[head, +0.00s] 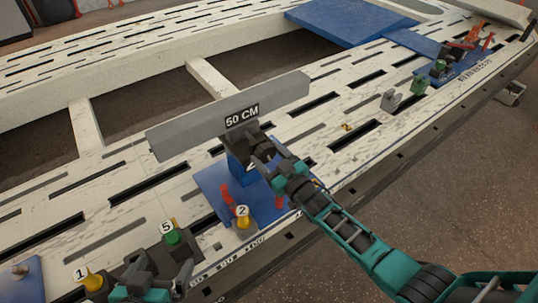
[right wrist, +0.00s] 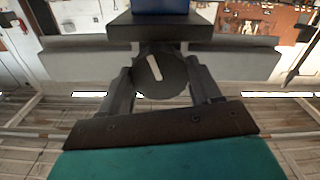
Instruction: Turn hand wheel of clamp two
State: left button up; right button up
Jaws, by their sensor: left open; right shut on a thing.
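Clamp two stands on a blue base plate (head: 215,187) with a blue post (head: 238,172) and a grey bar marked "50 CM" (head: 190,124). A yellow piece labelled 2 (head: 242,218) is at its foot. My right gripper (head: 262,152) reaches the clamp head from the lower right. In the right wrist view, its fingers (right wrist: 160,88) are shut on the round dark hand wheel (right wrist: 174,80), one on each side. A pale stripe on the wheel is tilted slightly from upright. My left gripper (head: 160,274) is open and empty at the bottom, partly cut off by the frame.
A yellow piece labelled 1 (head: 93,281) and a green piece labelled 5 (head: 173,238) are close to my left gripper. Red pins stand on the base plate. The slotted white bench (head: 110,165) runs to the upper right, with other clamps and blue plates farther along.

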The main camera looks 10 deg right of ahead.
jog(key=shift+m, duration=0.6)
jog(key=o, duration=1.1)
jog(key=shift+c, duration=0.2)
jog(key=shift+s, duration=0.15)
jog(key=p+v, duration=0.3)
jog(key=v, duration=0.9)
jog(key=shift+s+d, duration=0.2)
jog(key=shift+s, duration=0.1)
jog(key=shift+p, duration=0.3)
